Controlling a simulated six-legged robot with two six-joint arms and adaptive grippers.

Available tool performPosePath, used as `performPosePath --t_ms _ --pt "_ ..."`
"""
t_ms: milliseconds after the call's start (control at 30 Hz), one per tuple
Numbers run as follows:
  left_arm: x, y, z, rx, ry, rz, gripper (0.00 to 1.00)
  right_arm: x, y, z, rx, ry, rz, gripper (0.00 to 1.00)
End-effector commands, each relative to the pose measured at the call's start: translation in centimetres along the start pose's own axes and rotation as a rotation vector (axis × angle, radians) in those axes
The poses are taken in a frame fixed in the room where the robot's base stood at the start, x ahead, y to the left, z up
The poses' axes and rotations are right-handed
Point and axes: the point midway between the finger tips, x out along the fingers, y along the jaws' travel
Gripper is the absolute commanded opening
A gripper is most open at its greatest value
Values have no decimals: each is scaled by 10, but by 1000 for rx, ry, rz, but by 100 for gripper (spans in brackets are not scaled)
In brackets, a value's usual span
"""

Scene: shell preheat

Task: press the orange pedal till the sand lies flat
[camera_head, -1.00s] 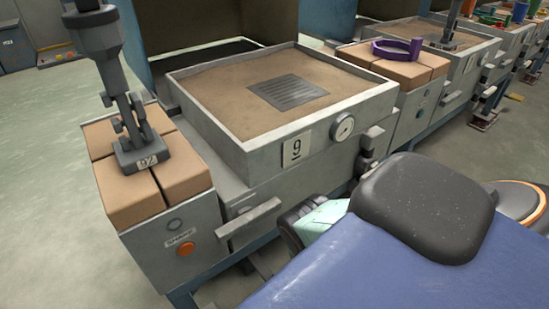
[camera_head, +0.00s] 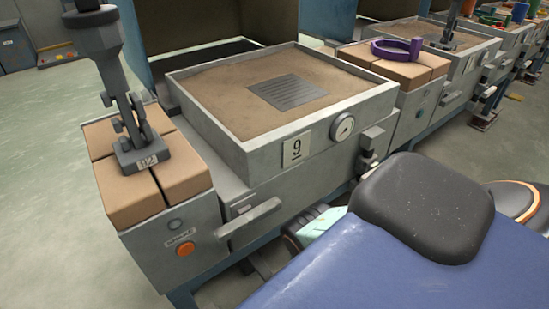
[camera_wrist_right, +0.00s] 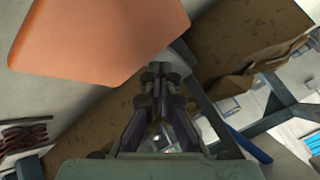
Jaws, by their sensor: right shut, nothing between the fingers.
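A square tray (camera_head: 385,94) on the machine with plate 9 holds tan sand (camera_head: 215,90). The sand looks mostly even, with a grey slotted square (camera_head: 288,92) in its middle. In the right wrist view a large orange slab (camera_wrist_right: 95,35), apparently the pedal, fills the upper left. My right gripper (camera_wrist_right: 162,72) is shut and empty, its tips just below and right of the slab's edge in the picture. I cannot tell whether they touch. The head view shows no pedal that I can make out. My left gripper is not in view.
A box with an orange button (camera_head: 185,249) and tan blocks (camera_head: 110,185) stands left, under a grey post tool (camera_head: 130,140). A grey handle (camera_head: 248,219) juts from the machine's front. A purple ring (camera_head: 398,50) lies on blocks behind right. Open floor lies left.

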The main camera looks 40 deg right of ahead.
Motion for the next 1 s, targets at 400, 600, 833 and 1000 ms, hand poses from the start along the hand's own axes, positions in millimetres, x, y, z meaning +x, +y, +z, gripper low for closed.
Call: performPosePath --t_ms 400,600,833,1000 --pt "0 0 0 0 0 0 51 2 3 4 0 -4 2 0" --pt "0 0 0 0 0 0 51 4 4 6 0 -4 1 0" --pt "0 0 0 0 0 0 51 5 5 7 0 -5 2 0" --pt "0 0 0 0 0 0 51 6 6 8 0 -5 2 0"
